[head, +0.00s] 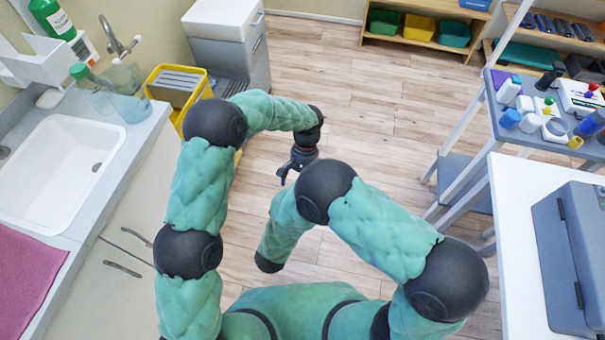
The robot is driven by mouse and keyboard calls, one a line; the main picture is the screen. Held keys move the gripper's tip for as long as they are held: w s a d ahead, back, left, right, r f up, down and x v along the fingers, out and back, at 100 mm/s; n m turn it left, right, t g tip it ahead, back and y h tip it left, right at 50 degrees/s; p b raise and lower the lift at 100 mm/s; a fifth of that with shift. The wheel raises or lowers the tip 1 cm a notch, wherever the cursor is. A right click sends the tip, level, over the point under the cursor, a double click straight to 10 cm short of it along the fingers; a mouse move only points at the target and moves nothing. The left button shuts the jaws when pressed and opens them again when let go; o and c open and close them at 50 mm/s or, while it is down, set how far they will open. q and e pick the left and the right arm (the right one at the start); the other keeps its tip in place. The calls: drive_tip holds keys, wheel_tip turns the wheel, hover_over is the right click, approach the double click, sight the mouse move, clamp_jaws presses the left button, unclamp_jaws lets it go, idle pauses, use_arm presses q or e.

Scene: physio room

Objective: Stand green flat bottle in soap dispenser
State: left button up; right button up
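The green flat bottle (50,18) with a white label is at the top left of the head view. It is upright at the white wall-mounted soap dispenser (38,70) above the sink counter. Its lower end meets the white housing, and I cannot tell how deeply it sits. My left gripper (293,172) is dark and hangs over the open floor in mid-view, well away from the bottle. Nothing shows in it, and its finger opening is too small to judge. My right arm bends down in the middle, and its gripper is not visible.
A clear bottle with a green cap (92,90) stands beside the sink (62,172). A tap (118,42) rises behind it. A yellow bin (180,85) stands by the counter. A cluttered trolley (510,130) and a white table (510,240) are at right. The central floor is clear.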

use_arm(q)
drive_tip(key=shift+x, duration=2.85)
drive_tip(key=c, duration=1.3)
drive_tip(key=shift+f, duration=0.1)
use_arm(e)
drive_tip(key=shift+r, duration=0.75)
